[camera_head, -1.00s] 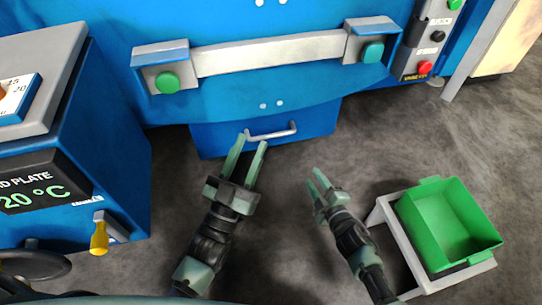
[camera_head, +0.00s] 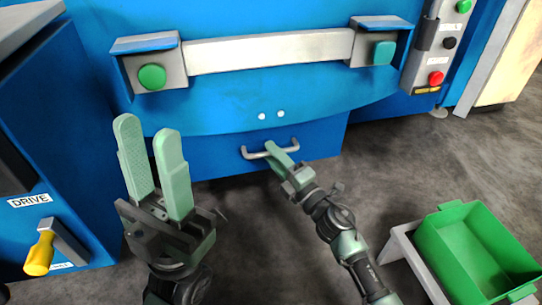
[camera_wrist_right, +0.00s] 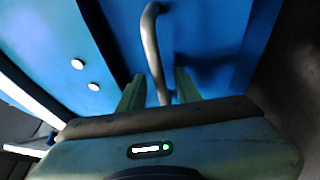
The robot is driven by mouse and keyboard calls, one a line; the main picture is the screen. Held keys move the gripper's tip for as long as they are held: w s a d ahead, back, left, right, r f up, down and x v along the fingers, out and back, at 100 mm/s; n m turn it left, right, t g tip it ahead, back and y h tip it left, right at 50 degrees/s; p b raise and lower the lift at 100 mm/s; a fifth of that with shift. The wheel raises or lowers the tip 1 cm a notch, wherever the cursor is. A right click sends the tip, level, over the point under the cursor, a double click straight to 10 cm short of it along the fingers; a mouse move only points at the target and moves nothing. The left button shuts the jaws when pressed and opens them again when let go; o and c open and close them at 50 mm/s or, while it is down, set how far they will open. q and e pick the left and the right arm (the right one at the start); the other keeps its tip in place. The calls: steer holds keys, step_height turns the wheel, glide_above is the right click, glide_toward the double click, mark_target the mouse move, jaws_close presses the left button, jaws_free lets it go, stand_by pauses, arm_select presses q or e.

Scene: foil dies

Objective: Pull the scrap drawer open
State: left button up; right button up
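The scrap drawer (camera_head: 225,163) is the blue front low on the machine, with a grey bar handle (camera_head: 258,153); it looks shut. My right gripper (camera_head: 282,153) is at the right part of the handle. In the right wrist view, the handle (camera_wrist_right: 152,45) runs down between the two green fingers of my right gripper (camera_wrist_right: 160,88), one on each side. The fingers stand apart, with narrow gaps beside the bar, so they look open around it. My left gripper (camera_head: 148,138) is open and empty, raised to the left of the drawer.
A green bin (camera_head: 470,250) on a pale stand is at the lower right. A blue cabinet (camera_head: 60,150) with a yellow-handled lever (camera_head: 40,255) is at the left. The press bar (camera_head: 270,52) and its green buttons are above the drawer. The floor in front of the drawer is clear.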

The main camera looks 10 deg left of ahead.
steer(key=shift+w+a+r, duration=0.1)
steer(key=shift+w+a, duration=0.3)
steer(key=shift+a, duration=0.05)
steer(key=shift+c, duration=0.3)
jaws_close()
steer(key=shift+d, duration=0.1)
stand_by(0.8)
